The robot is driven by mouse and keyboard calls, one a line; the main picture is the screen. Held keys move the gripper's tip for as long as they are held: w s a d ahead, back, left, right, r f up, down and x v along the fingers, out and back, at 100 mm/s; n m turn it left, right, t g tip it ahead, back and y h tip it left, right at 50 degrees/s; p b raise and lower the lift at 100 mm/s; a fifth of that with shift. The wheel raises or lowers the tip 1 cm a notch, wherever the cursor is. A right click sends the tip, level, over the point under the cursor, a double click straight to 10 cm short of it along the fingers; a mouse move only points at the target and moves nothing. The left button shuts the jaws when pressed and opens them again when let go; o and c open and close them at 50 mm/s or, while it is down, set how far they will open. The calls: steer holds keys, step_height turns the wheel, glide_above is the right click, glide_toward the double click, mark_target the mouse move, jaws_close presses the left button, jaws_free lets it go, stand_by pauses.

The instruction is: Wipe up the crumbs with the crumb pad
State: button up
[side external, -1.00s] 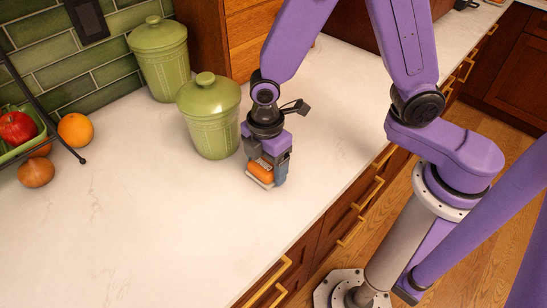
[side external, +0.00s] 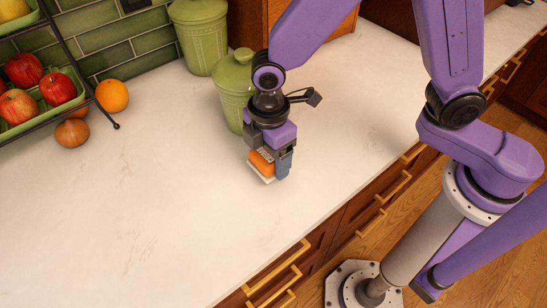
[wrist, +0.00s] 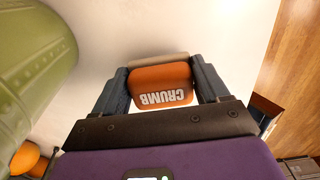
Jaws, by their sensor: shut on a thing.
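The crumb pad (side external: 262,162) is an orange block with a pale underside. In the wrist view the crumb pad (wrist: 161,84) shows the word CRUMB, upside down, between the two fingers. My gripper (side external: 270,166) is shut on it and points down at the white counter, in front of the nearer green canister. The wrist view shows my gripper (wrist: 160,76) with a finger on each side of the pad. I cannot tell whether the pad touches the counter. I can make out no crumbs in either view; the patch under the pad is hidden.
The nearer green canister (side external: 234,88) stands just behind my gripper, and a second canister (side external: 200,38) is farther back. A fruit rack (side external: 62,62), an orange (side external: 112,95) and an onion (side external: 72,132) are at the left. The counter (side external: 130,210) is bare at front left; its edge runs along the right.

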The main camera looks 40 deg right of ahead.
steer(key=shift+r, duration=2.75)
